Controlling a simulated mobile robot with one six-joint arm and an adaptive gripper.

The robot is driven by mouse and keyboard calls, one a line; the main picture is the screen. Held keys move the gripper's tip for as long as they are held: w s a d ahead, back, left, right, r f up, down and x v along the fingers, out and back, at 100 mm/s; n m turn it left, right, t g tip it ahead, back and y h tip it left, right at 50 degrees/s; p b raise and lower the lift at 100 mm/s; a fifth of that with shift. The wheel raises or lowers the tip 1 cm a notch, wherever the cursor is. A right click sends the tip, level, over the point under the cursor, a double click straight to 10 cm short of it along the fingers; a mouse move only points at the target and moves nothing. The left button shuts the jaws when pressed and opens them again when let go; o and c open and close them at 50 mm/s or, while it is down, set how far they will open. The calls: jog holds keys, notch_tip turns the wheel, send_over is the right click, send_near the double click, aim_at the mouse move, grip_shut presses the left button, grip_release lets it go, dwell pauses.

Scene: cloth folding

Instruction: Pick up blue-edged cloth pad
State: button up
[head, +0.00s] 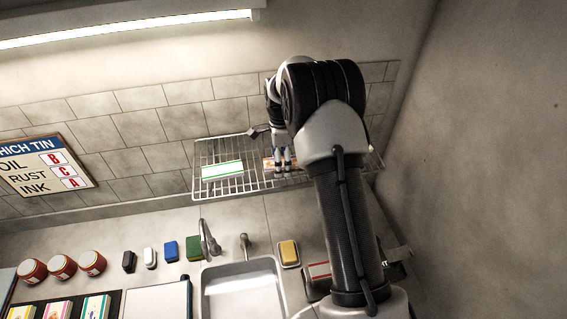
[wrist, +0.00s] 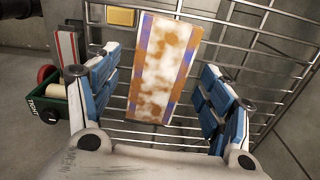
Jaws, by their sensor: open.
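A pad (wrist: 165,65) with blue-violet and orange bands along its long sides and rusty brown blotches on white lies on the wire rack in the wrist view. In the head view it shows partly at my fingers (head: 268,164), mostly hidden by them. My gripper (head: 283,167) is over the rack. In the wrist view my gripper (wrist: 160,65) is open, with its blue-padded fingers on either side of the pad and gaps between. I cannot tell how high the fingers are above it.
A green-edged pad (head: 222,171) lies on the wire rack (head: 240,188), left of my gripper. Below are a sink (head: 240,285), a tap (head: 208,240), a yellow sponge (head: 289,253) and red tins (head: 62,266). A tiled wall (head: 150,128) stands behind the rack.

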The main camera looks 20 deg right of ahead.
jog(key=c, duration=1.1)
jog(key=shift+c, duration=0.2)
jog(key=shift+r, duration=0.1)
